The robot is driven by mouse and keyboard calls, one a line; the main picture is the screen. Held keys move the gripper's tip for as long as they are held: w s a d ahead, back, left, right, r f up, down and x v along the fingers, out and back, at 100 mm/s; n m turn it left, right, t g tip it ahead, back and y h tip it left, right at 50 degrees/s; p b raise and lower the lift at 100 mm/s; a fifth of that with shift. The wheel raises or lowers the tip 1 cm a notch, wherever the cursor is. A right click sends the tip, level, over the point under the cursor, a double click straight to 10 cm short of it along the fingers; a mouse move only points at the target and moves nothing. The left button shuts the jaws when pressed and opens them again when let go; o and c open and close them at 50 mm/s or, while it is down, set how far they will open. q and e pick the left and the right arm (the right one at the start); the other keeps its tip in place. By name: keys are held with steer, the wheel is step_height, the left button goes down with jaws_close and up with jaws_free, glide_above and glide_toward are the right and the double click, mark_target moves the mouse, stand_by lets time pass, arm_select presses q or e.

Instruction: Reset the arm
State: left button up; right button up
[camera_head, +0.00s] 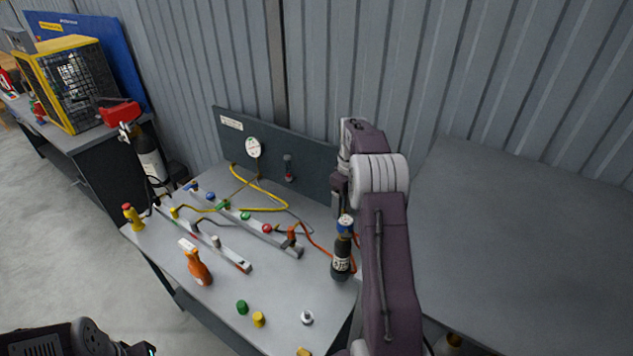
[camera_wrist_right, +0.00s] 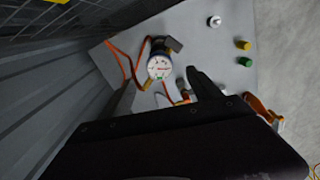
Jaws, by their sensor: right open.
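My right arm (camera_head: 385,260) reaches up from the bottom. Its gripper (camera_head: 342,192) points down above a dark bottle (camera_head: 341,262) with a blue-rimmed top, standing upright on the grey bench. In the right wrist view the open fingers (camera_wrist_right: 165,88) lie either side of a round white gauge (camera_wrist_right: 159,67) on top of the bottle, with a gap between; I see no contact. An orange hose (camera_head: 312,240) runs to the bottle's area. At the bottom left, part of a dark arm link of mine shows; my left gripper's fingers are out of sight.
The bench holds an orange spray bottle (camera_head: 196,264), grey rails (camera_head: 265,233), a green cap (camera_head: 242,307), a yellow cap (camera_head: 258,319) and a white knob (camera_head: 307,317). A dark panel (camera_head: 310,172) stands behind. A bare grey table (camera_head: 530,240) lies to the right.

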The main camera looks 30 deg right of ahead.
steer(key=shift+f, duration=0.1)
steer(key=s+a+n+b, duration=0.3)
steer(key=a+b, duration=0.4)
steer(key=a, duration=0.9)
steer(key=s+a+f+m+b, duration=0.1)
steer(key=s+a+f+m, duration=0.1)
steer(key=s+f, duration=0.2)
steer(key=s+a+f+m, duration=0.2)
steer(key=s+a+f, duration=0.1)
steer(key=s, duration=0.4)
steer(key=s+a+f+m+t+b, duration=0.1)
steer(key=s+a+f+m, duration=0.1)
steer(key=s+f, duration=0.3)
steer(key=shift+s+a+m+b, duration=0.15)
steer(key=shift+s+m+b, duration=0.25)
steer(key=shift+s, duration=0.15)
steer(key=shift+s+f, duration=0.1)
